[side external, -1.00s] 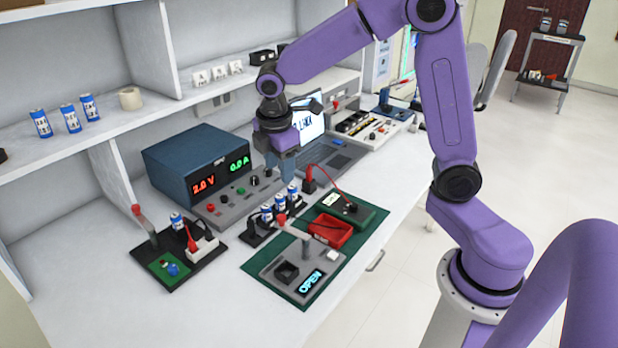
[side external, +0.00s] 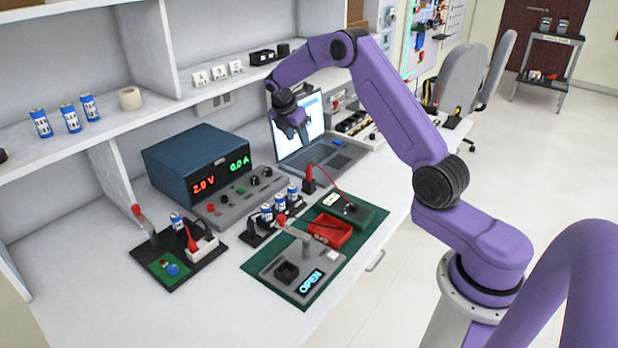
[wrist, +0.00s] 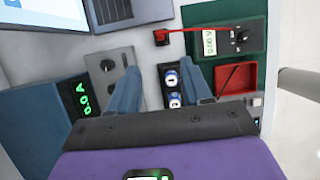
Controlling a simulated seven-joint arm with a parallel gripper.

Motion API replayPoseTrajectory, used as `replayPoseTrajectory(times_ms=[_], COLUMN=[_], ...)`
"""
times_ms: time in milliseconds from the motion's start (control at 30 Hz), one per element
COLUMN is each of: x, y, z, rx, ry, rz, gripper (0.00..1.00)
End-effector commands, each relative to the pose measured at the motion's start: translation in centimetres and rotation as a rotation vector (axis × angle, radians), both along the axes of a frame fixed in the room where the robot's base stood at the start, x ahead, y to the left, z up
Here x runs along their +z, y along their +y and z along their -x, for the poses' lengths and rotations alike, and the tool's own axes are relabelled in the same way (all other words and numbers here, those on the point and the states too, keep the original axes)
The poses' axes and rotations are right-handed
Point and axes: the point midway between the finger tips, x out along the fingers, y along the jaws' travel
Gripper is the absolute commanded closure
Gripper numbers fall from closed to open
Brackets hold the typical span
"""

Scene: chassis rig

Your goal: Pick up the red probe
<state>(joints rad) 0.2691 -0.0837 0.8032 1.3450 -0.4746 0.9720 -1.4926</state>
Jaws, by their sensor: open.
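The red probe (side external: 309,172) stands upright in a small black holder (side external: 309,186) on the bench, with a red lead running to the multimeter (side external: 347,207). In the wrist view the probe (wrist: 160,33) shows near the top, beyond my fingertips, and the multimeter (wrist: 240,38) is to its right. My gripper (side external: 299,134) is open and empty, raised above the bench in front of the laptop screen. Its two blue-grey fingers (wrist: 160,88) are spread apart in the wrist view and do not touch the probe.
A holder with several blue-and-white cells (side external: 279,205) stands in front of the probe. A red tray (side external: 331,231) and the OPEN-display fixture (side external: 310,281) are nearer. The power supply (side external: 196,160) is left, the laptop (side external: 334,160) behind. Bare bench (side external: 110,300) lies at front left.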

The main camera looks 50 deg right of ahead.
Motion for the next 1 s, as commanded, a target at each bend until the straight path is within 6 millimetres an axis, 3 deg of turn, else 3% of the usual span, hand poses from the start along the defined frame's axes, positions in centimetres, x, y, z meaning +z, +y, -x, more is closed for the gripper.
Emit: replayPoseTrajectory(times_ms=[500, 833, 1000], x=[-8.7, -11.0, -13.2], y=[-3.6, -4.5, -5.4], z=[0.1, 0.1, 0.0], rx=[-0.005, -0.004, -0.004], ry=[0.002, 0.000, 0.002], rz=[-0.002, -0.002, -0.002], gripper=[0.51, 0.51, 0.51])
